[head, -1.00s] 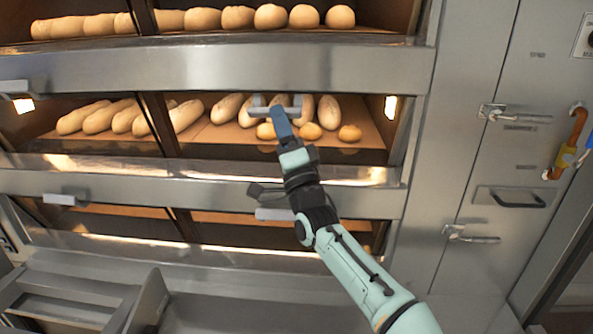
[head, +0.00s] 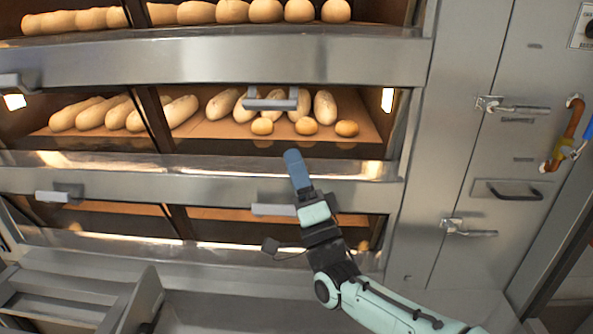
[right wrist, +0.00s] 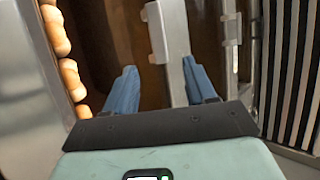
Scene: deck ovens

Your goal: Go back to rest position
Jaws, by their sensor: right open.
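My right gripper (head: 293,157) is in front of the deck ovens, below the middle deck's opening. In the right wrist view its two blue fingers (right wrist: 158,85) stand apart with nothing between them. In the head view the fingers overlap and look like one. The gripper appears clear of the oven handles. My left gripper is in neither view.
The middle deck (head: 375,128) holds long loaves and several small rolls (head: 307,126). A handle (head: 272,100) is above my gripper and another handle (head: 274,210) beside it. A latched steel panel (head: 490,160) is on the right. Metal trays (head: 75,295) stand at lower left.

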